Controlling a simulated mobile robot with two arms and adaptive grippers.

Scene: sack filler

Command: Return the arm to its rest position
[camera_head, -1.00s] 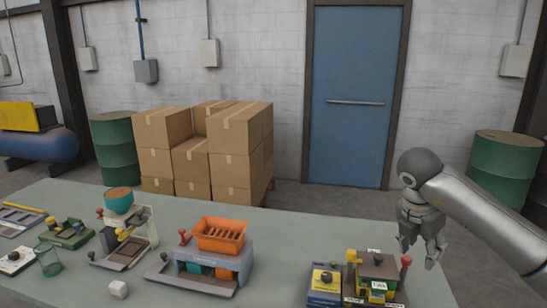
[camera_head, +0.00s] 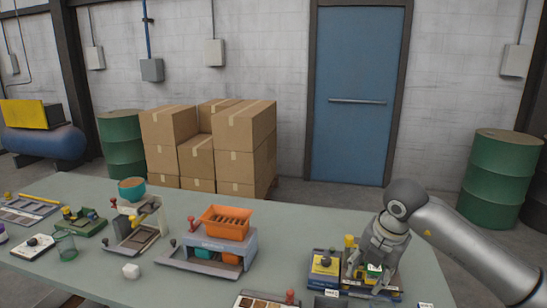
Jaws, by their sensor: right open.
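My right arm (camera_head: 465,240) reaches in from the right edge, with its grey wrist joint above the table's right end. My right gripper (camera_head: 376,268) points down and is open. I cannot tell whether the fingers touch that machine. No held object shows between the fingers. My left gripper is not in view.
A blue-and-yellow block (camera_head: 324,264) stands left of my gripper. Boxes (camera_head: 236,150) and a green drum (camera_head: 499,180) stand behind.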

